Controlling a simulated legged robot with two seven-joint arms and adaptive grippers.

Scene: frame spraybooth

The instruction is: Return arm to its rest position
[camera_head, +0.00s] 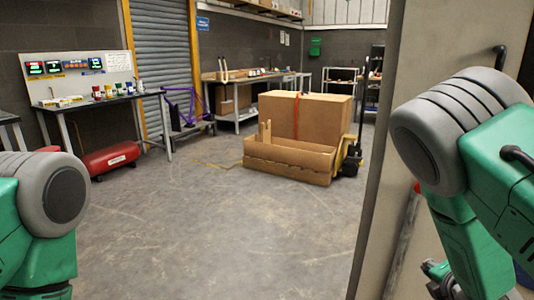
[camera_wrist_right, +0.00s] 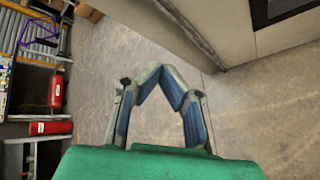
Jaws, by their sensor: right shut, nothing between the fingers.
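My right arm is bent at the right of the head view, with green links and a grey joint. A small part of my right gripper (camera_head: 436,272) shows low down, beside the beige panel. In the right wrist view the right gripper (camera_wrist_right: 166,70) has its two blue-padded fingers brought together at the tips, with nothing held, above bare concrete floor. My left arm shows only a grey joint and green link at the lower left of the head view.
A beige panel (camera_head: 398,120) stands close by my right arm. A red tank (camera_head: 108,158) lies by the left bench. The central floor (camera_head: 230,230) is clear.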

